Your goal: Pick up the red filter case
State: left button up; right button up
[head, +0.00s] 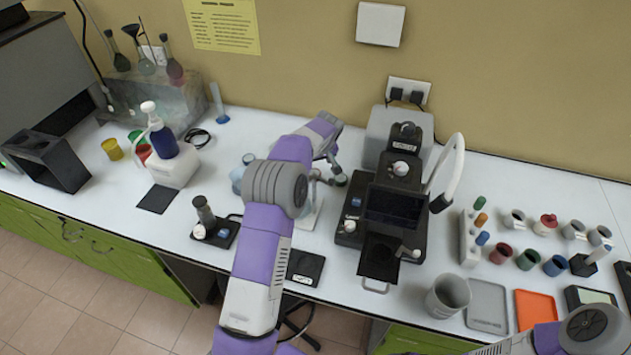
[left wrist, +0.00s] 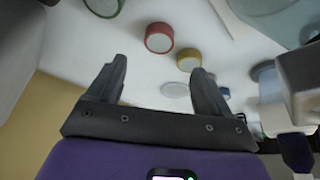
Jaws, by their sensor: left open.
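A small red round case (head: 143,153) stands at the back left of the counter, between a yellow case (head: 111,148) and the white pump dispenser. A red round case (left wrist: 159,38) with a pale face shows in the left wrist view, beyond and between my open fingers. My left gripper (head: 328,178) is over the middle of the counter, left of the black instrument, partly hidden by my own arm. In the left wrist view my left gripper (left wrist: 158,82) is open, with nothing between its fingers. My right gripper is out of view; only part of my right arm shows at the bottom right.
The pump dispenser (head: 168,155) with a blue bottle stands beside the left cases. The black instrument (head: 390,205) stands right of my left gripper. Several coloured cups, including a dark red one (head: 501,253), and an orange tray (head: 537,309) are at right.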

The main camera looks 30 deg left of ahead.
aim_at(315, 171)
pick_arm(q)
jog(key=shift+f, duration=0.75)
jog(key=x, duration=0.7)
jog(key=shift+w+b, duration=0.2)
jog(key=shift+b, duration=0.15)
jog(key=shift+r, duration=0.1)
jog(key=shift+c, duration=0.3)
jog(key=c, duration=1.1)
